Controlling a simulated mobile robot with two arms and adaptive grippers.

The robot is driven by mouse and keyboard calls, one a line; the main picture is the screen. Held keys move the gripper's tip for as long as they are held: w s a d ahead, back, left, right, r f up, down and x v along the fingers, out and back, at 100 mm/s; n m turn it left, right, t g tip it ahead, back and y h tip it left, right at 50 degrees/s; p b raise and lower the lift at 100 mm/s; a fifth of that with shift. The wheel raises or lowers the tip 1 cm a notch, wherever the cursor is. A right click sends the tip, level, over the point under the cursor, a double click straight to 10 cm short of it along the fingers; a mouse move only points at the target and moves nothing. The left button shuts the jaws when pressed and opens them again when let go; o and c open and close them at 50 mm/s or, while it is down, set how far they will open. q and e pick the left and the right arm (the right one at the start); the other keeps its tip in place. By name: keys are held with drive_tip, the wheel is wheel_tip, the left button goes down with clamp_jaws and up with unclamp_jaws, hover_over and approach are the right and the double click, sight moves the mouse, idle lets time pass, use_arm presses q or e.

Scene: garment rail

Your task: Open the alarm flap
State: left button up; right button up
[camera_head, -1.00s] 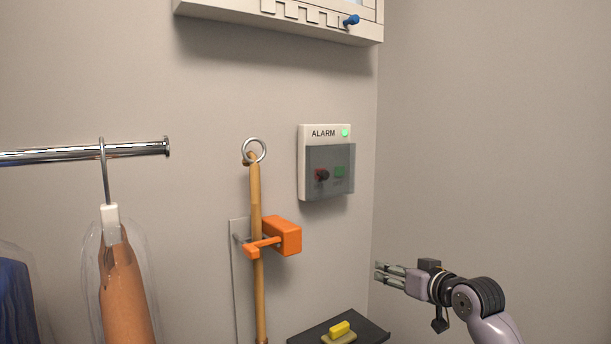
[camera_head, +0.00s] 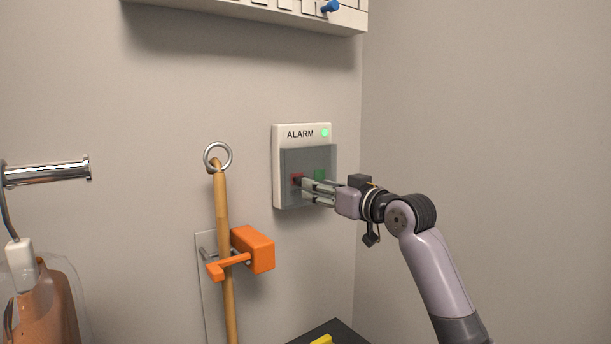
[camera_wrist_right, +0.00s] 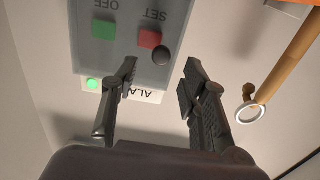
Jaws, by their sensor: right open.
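The alarm box (camera_head: 302,133) is a white box on the wall with a green light. Its see-through grey flap (camera_head: 311,156) is closed over a red button and a green button. In the right wrist view the flap (camera_wrist_right: 125,50) appears upside down, with a dark round knob (camera_wrist_right: 161,55) on it. My right gripper (camera_head: 305,190) is in front of the flap's lower part, open. In the right wrist view its fingertips (camera_wrist_right: 160,66) are on either side of the knob, with gaps. I cannot tell how deep they reach. My left gripper is out of view.
A wooden pole (camera_head: 222,210) with a metal ring stands in an orange clamp (camera_head: 254,250) left of the box. A chrome rail (camera_head: 50,172) is farther left. A white shelf (camera_head: 250,12) hangs above. A dark tray (camera_head: 335,331) is below.

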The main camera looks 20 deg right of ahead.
sight(314, 176)
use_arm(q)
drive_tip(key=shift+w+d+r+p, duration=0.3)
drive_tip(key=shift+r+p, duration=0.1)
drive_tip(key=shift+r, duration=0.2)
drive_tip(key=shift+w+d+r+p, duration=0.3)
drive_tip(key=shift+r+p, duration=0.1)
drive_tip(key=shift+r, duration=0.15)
use_arm(e)
drive_tip(key=x, duration=0.5)
drive_tip(key=shift+w+a+r, duration=0.1)
drive_tip(key=shift+w+a, duration=0.15)
drive_tip(key=shift+w, duration=0.1)
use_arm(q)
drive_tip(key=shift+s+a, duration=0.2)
use_arm(e)
drive_tip(key=shift+c, duration=0.2)
clamp_jaws()
